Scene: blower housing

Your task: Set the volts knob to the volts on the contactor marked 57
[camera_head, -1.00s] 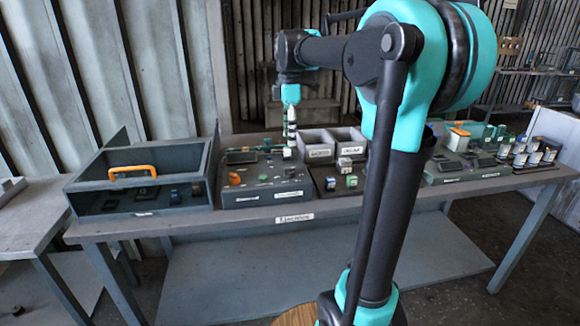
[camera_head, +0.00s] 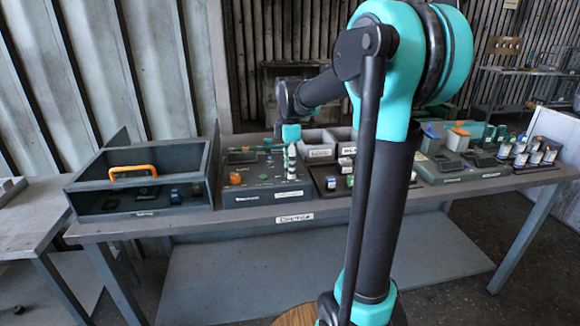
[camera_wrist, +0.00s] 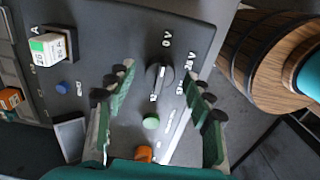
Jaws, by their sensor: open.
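The black volts knob (camera_wrist: 159,77) sits on a dark control panel (camera_wrist: 110,30) in the wrist view, with volt markings around it, one reading 0 V. Its exact setting is too small to read surely. My gripper (camera_wrist: 158,74) is open, with one green-padded finger on each side of the knob and no visible contact. In the head view my gripper (camera_head: 290,160) points down over the panel box (camera_head: 255,194) and hides the knob. A block with a green and white label (camera_wrist: 50,47) stands on the panel. I cannot make out a contactor marked 57.
A green button (camera_wrist: 151,121) and an orange knob (camera_wrist: 143,154) lie near the fingers, with a blue button (camera_wrist: 62,87) to the left. An orange-handled drawer box (camera_head: 140,205) stands left of the panel. Bins (camera_head: 318,152) and several labelled cylinders (camera_head: 535,156) are to the right.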

